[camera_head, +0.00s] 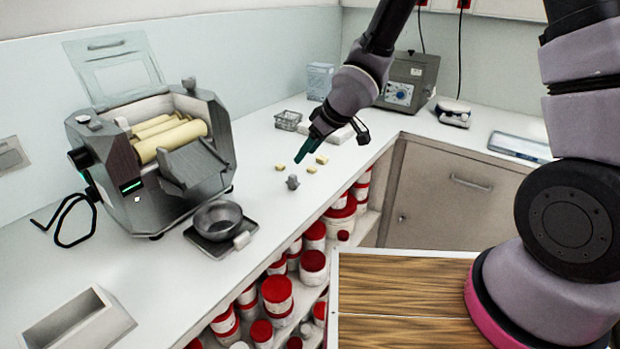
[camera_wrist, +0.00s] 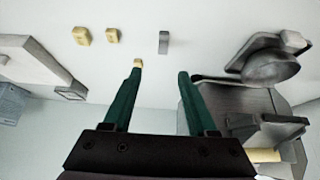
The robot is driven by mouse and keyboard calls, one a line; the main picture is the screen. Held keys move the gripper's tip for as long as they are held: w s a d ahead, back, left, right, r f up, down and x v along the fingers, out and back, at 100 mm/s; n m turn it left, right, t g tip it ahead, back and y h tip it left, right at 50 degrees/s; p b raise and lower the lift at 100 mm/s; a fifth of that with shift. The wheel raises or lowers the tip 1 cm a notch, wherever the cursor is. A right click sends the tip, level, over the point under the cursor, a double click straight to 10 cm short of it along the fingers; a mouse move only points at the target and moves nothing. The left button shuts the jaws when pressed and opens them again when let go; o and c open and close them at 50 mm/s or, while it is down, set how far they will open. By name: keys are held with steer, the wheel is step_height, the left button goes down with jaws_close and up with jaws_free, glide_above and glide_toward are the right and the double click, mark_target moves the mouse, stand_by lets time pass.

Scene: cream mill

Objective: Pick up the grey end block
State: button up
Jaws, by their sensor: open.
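The small grey end block (camera_head: 293,182) stands on the white counter, to the right of the metal bowl. In the wrist view the grey block (camera_wrist: 163,43) lies just beyond the gap between the fingertips, apart from both. My gripper (camera_head: 303,157) is above the counter, close to the block, with its green fingers pointing down. In the wrist view my gripper (camera_wrist: 160,72) is open, with nothing between its fingers.
Several small yellow blocks (camera_head: 312,169) lie near the grey block; one (camera_wrist: 137,62) shows at the left fingertip in the wrist view. The roller mill (camera_head: 150,190) and metal bowl (camera_head: 219,220) stand left. A wire basket (camera_head: 288,121) is behind. Red-lidded jars (camera_head: 277,290) fill shelves below.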

mark_target(293, 176)
steer(key=x, duration=0.5)
steer(key=shift+f, duration=0.25)
steer(key=x, duration=0.5)
steer(key=shift+s+f, duration=0.3)
steer(key=shift+f, duration=0.15)
steer(key=shift+c, duration=0.3)
jaws_close()
